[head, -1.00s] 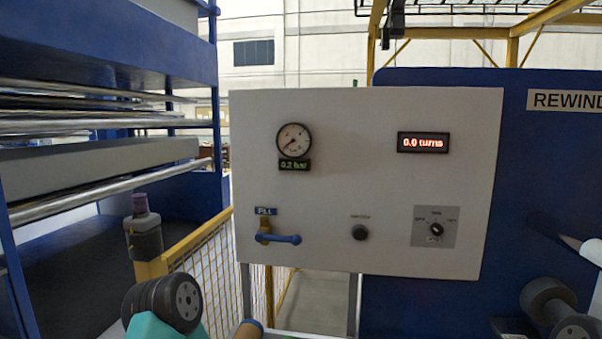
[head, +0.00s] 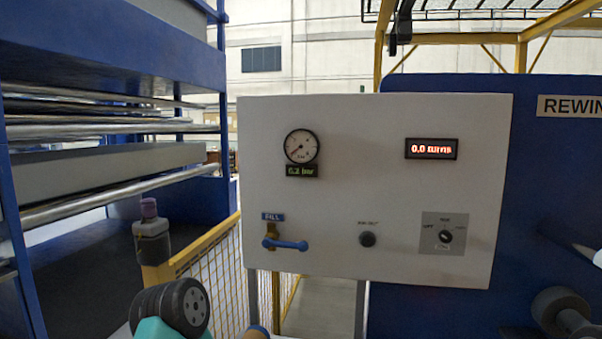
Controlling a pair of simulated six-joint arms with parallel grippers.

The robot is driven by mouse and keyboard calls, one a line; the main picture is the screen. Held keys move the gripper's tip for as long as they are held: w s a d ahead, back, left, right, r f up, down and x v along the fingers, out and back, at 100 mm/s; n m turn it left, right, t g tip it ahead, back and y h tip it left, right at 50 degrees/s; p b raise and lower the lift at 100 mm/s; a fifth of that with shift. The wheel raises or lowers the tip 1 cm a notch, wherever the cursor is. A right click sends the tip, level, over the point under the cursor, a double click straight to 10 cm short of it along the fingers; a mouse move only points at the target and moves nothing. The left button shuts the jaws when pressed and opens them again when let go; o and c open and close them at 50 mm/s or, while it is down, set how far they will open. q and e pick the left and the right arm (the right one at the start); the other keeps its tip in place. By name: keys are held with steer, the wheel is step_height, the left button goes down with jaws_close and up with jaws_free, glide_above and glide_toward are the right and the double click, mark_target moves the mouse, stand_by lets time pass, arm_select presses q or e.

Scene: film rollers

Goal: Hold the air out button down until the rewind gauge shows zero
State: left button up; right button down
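The air out button (head: 367,239) is a dark round knob low in the middle of a pale control panel (head: 330,210), under a small blurred label. Nothing touches it in this view. The round rewind gauge (head: 301,146) is at the panel's upper left. Its needle points to the lower left, and the green readout (head: 302,171) below it shows about 0.2 bar. Neither of my grippers can be made out in the head view.
A blue fill lever (head: 286,244) lies level at the panel's lower left. A rotary switch (head: 445,236) and a red turns display (head: 431,149) reading 0.0 are at right. Yellow railing (head: 205,250) and metal rollers (head: 110,128) stand at left.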

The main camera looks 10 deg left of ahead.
arm_select(q)
jaws_close()
stand_by(1.4)
